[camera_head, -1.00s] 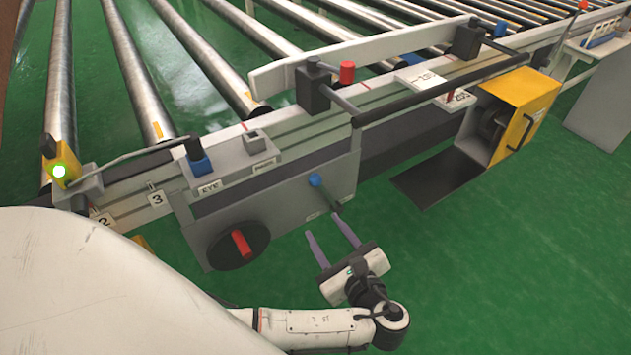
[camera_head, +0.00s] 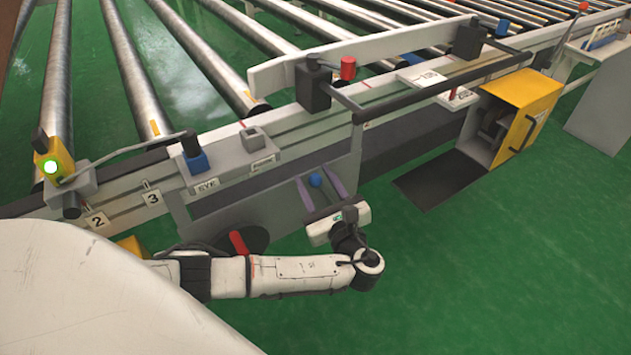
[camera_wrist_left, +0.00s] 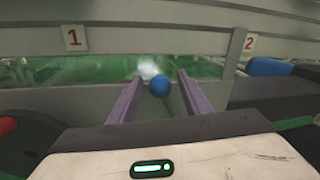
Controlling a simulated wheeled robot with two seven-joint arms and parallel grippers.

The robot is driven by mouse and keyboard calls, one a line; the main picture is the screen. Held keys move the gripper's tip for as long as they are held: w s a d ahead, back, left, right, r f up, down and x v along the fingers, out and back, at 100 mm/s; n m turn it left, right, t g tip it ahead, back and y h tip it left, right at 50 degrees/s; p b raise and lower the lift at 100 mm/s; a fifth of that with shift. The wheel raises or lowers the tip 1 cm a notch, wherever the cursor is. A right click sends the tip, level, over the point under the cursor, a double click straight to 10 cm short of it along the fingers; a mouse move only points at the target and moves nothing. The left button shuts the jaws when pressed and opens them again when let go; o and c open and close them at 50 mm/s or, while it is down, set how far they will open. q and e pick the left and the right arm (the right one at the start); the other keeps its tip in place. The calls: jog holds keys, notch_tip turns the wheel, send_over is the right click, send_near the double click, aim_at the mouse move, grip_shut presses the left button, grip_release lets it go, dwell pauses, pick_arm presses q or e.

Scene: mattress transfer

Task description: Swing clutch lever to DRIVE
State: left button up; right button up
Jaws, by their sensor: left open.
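The clutch lever has a blue ball knob (camera_head: 315,180) and stands out from the front of the grey control box (camera_head: 262,196). My left gripper (camera_head: 317,187) is open, with its two purple fingers on either side of the knob. In the left wrist view the blue knob (camera_wrist_left: 160,86) sits between the fingertips, apart from both, with its thin rod running down to the right. The lever's markings are hidden or too small to read. My right gripper is not in view.
A red-handled rotary switch (camera_head: 239,242) is partly behind my left arm. A black rail (camera_head: 440,88) runs above and right of the box. A yellow box (camera_head: 520,105) with a dark flap (camera_head: 440,178) stands to the right. Green floor is clear in front.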

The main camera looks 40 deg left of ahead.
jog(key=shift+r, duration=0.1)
pick_arm(q)
grip_shut()
jog(key=shift+w+d+r+m+p, duration=0.25)
jog(key=shift+w+r+p, duration=0.25)
jog(key=shift+p, duration=0.3)
jog(key=w, duration=0.1)
jog(key=m+p, duration=0.1)
jog(key=w+d+m+p, duration=0.1)
jog(key=shift+w+r+g, duration=0.3)
jog(key=shift+w+r, duration=0.05)
jog(key=shift+r, duration=0.05)
jog(key=w+d+m, duration=0.1)
jog(key=w, duration=0.1)
jog(key=w+m, duration=0.1)
jog(key=w, duration=0.1)
jog(key=w+d+m, duration=0.1)
jog(key=w+m, duration=0.1)
jog(key=shift+d+f+h+b, duration=0.2)
jog(key=shift+d+h+b, duration=0.1)
jog(key=shift+h+b, duration=0.1)
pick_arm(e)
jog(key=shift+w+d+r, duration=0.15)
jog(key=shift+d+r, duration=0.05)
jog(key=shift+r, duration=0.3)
pick_arm(q)
jog(key=shift+g, duration=0.3)
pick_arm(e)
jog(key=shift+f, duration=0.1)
